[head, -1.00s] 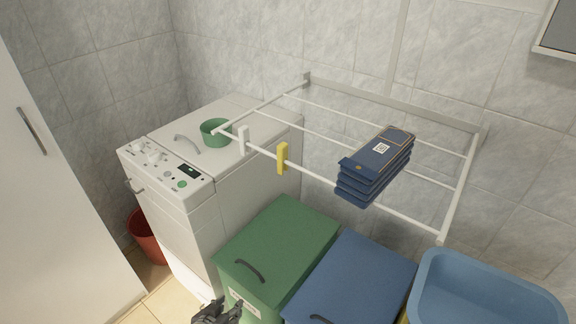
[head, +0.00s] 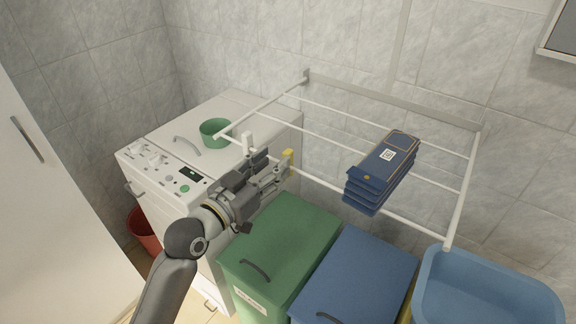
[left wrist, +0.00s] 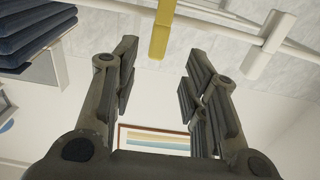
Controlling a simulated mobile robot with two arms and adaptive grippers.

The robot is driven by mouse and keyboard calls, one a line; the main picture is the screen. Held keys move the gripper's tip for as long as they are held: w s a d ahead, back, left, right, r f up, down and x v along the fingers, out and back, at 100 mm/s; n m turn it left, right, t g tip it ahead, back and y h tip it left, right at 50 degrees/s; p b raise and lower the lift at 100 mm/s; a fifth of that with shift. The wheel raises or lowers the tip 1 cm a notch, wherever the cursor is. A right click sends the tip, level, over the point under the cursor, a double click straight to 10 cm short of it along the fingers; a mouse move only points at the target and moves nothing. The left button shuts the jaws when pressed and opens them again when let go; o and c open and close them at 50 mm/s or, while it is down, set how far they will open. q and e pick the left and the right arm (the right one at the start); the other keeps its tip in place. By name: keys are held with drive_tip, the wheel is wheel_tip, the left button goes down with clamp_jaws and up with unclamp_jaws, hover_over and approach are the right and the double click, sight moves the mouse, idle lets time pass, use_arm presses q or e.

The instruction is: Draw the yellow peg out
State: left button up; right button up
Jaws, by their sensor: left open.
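The yellow peg (head: 289,156) sits on the front rail of the white drying rack (head: 335,188), partly hidden by my left gripper in the head view. In the left wrist view the yellow peg (left wrist: 162,30) is at the top centre, hanging on the rail. My left gripper (head: 276,172) is open and empty, close to the peg. In the left wrist view its fingertips (left wrist: 160,52) are spread to either side of the peg's line, and the peg shows in the gap. I cannot tell how deep it is between them. My right gripper is not in view.
A white peg (head: 247,140) is on the same rail to the left; it also shows in the left wrist view (left wrist: 265,45). Stacked blue packets (head: 377,180) rest on the rack to the right. Below are a green bin (head: 290,235), a blue bin (head: 355,275) and a blue tub (head: 485,290).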

sight(285, 153)
use_arm(q)
drive_tip(key=shift+w+d, duration=0.25)
drive_tip(key=shift+w+d+p, duration=0.3)
drive_tip(key=shift+w, duration=0.1)
drive_tip(key=p+x, duration=0.1)
drive_tip(key=x, duration=0.2)
drive_tip(key=shift+d+f, duration=0.15)
drive_tip(key=shift+f, duration=0.05)
drive_tip(key=shift+w+d, duration=0.35)
drive_tip(key=shift+w, duration=0.05)
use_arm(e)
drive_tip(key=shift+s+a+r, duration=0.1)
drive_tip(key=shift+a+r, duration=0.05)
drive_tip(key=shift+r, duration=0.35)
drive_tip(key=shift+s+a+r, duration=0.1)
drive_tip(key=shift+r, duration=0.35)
use_arm(q)
drive_tip(key=shift+a, duration=0.1)
drive_tip(key=shift+c, duration=0.3)
drive_tip(key=c, duration=0.7)
